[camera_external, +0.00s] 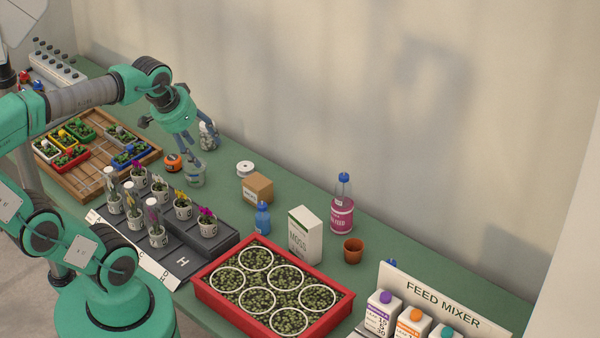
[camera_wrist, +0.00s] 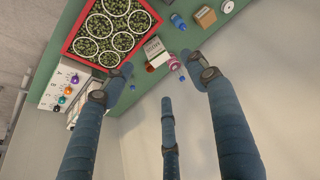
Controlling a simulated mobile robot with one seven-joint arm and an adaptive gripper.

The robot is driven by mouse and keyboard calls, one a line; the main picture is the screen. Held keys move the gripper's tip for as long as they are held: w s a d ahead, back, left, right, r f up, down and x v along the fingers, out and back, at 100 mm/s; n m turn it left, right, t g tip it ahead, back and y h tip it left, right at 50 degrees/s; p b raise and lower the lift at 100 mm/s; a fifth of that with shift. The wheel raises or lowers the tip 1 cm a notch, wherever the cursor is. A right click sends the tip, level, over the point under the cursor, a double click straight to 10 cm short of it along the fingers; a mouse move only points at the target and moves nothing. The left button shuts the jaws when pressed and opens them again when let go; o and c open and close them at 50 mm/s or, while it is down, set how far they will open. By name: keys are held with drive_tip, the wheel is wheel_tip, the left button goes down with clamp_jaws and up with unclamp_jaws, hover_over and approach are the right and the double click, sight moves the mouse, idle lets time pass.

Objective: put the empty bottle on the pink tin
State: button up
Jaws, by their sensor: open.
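A clear-topped bottle with a blue cap and a pink label or pink contents (camera_external: 342,214) stands upright near the wall; it also shows in the wrist view (camera_wrist: 174,64). A small blue bottle (camera_external: 263,219) stands left of the white box. I cannot tell which bottle is the empty one. A blue cap (camera_external: 391,263) shows behind the feed mixer sign; the rest is hidden. I cannot make out a pink tin. My gripper (camera_external: 180,137) is open and empty, raised over the table's far left part. Its spread fingers show in the wrist view (camera_wrist: 165,80).
A red tray of plants (camera_external: 205,289), a white moss box (camera_external: 305,236), a terracotta pot (camera_external: 353,251) and a cardboard box (camera_external: 257,189) stand on the green table. A pale cup (camera_external: 195,175) and an orange roll (camera_external: 173,163) sit below my gripper. The wall bounds the back.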

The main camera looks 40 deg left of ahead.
drive_tip(key=s, duration=0.1)
drive_tip(key=s+f, duration=0.1)
drive_tip(key=s, duration=0.2)
drive_tip(key=shift+a+f, duration=0.15)
drive_tip(key=shift+f, duration=0.1)
wheel_tip(320, 180, down, 2)
drive_tip(key=shift+f+b, duration=0.25)
drive_tip(key=shift+b, duration=1)
drive_tip(key=shift+o, duration=0.3)
